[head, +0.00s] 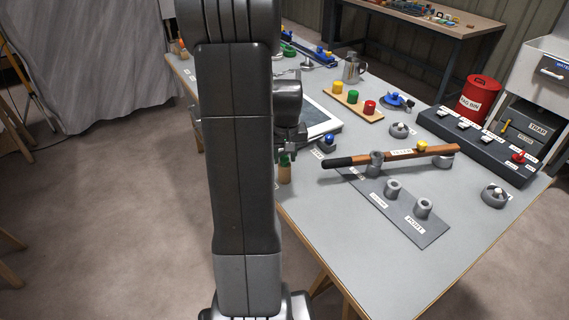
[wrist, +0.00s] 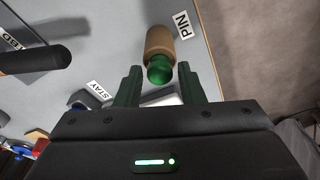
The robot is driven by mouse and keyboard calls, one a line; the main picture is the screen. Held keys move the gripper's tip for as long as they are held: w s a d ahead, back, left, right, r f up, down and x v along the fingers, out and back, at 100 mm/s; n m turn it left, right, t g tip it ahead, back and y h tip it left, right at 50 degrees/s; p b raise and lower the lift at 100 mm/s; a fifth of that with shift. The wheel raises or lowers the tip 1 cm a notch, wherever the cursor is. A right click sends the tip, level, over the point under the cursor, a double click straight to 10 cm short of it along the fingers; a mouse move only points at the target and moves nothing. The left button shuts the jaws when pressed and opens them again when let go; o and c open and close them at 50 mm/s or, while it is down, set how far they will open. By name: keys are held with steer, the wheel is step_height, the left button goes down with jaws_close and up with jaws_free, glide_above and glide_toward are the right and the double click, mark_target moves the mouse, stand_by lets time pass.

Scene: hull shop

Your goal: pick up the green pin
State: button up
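The green pin shows a round green knob (wrist: 159,70) above a wooden cylinder (wrist: 160,42) in the wrist view, beside a PIN label. In the head view its wooden part (head: 285,174) shows at the table's near left edge, just right of my arm. My gripper (wrist: 160,76) is open, with one green finger on each side of the knob. Gaps show between the fingers and the knob. In the head view my arm hides much of the gripper. I cannot tell whether the wooden cylinder is part of the pin or its holder.
A wooden bar with a black grip (head: 345,162) lies across grey posts on a dark plate (head: 433,232). A blue-knobbed piece (head: 328,142) stands close by. A board with coloured pegs (head: 344,101), a dark switch box (head: 462,138) and a red bin (head: 478,102) stand farther off.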

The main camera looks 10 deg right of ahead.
jaws_close()
steer(key=shift+r, duration=0.1)
step_height(320, 180, up, 10)
stand_by(0.3)
